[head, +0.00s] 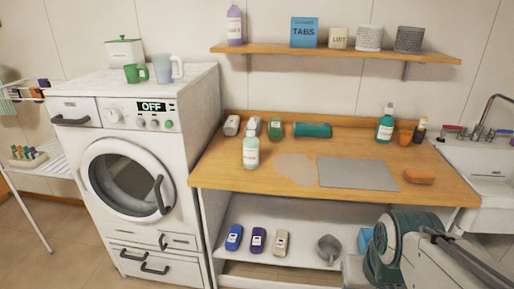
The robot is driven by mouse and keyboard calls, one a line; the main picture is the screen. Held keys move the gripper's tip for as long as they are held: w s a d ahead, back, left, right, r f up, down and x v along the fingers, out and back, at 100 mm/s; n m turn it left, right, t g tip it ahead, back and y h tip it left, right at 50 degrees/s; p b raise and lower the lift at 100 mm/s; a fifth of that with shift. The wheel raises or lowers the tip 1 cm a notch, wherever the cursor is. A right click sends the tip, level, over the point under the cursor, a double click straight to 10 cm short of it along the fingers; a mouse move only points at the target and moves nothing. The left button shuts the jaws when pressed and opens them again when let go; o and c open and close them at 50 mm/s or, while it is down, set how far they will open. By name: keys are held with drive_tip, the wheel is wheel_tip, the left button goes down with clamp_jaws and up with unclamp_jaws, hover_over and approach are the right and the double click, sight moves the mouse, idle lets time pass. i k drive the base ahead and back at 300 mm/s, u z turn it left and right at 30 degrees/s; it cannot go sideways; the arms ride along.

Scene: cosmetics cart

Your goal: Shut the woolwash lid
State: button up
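No label that I can read says woolwash, so I cannot tell which container it is. A pale green bottle (251,152) stands upright near the front left of the wooden counter. A teal bottle (385,128) stands upright at the back right. A lilac-and-white bottle (235,26) stands on the wall shelf. Several smaller containers, including a white one (232,125) and a green one (275,129), are at the counter's back left. Lid states are too small to tell. Part of my arm shows at the lower right; my gripper's fingers are not visible.
The wooden counter (235,177) has a grey mat (352,173) and an orange-brown block (419,176). A washing machine (185,91) showing OFF stands left, a sink (486,165) right. Blue, purple and beige containers (281,243) are on the lower shelf.

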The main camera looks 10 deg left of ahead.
sight(252, 124)
drive_tip(key=k, duration=0.65)
drive_tip(key=u, duration=0.65)
drive_tip(key=i, duration=1)
drive_tip(key=u, duration=0.65)
drive_tip(key=i, duration=1.1)
drive_tip(key=z, duration=0.25)
